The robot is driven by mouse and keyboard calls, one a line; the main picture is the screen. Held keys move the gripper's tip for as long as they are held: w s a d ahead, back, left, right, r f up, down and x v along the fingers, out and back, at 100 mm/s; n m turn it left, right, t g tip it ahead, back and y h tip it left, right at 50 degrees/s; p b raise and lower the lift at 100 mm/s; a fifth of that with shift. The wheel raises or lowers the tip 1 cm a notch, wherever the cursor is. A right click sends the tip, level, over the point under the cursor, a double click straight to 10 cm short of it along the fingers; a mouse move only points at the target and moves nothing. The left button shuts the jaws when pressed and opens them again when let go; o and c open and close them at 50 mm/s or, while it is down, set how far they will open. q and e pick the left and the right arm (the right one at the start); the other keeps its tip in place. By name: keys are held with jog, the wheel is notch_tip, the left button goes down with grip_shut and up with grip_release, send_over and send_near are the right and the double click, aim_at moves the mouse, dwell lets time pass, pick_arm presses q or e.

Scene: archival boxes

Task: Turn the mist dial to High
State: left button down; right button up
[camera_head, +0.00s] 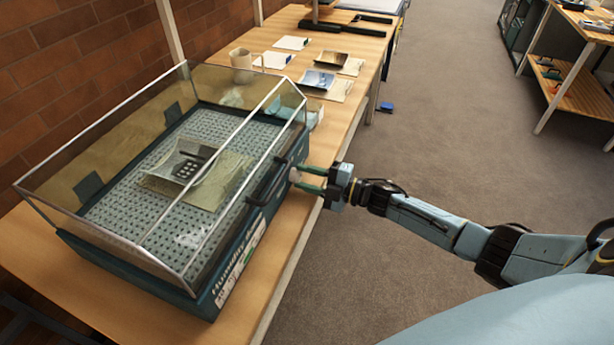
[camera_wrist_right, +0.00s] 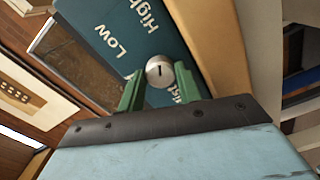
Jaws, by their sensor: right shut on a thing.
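The humidity chamber (camera_head: 195,180) is a teal box with a clear lid on the wooden table. Its mist dial (camera_wrist_right: 159,72) is a round silver knob with a short dark line, on the teal front panel. White words Low and High and a partly hidden label show around it. I cannot tell which word the line points to. The dial also shows small and pale in the head view (camera_head: 295,176). My right gripper (camera_wrist_right: 160,84) is shut on the dial, one green finger on each side; it reaches the panel from the right in the head view (camera_head: 310,181). My left gripper is out of view.
A dark handle (camera_head: 268,182) sits on the chamber front, just left of my gripper. Inside lies a sheet with a dark photo (camera_head: 190,168). A mug (camera_head: 241,60) and several papers and prints lie farther back on the table.

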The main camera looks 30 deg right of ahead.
dwell(0.4)
jog(key=o, duration=1)
jog(key=shift+s+f, duration=0.1)
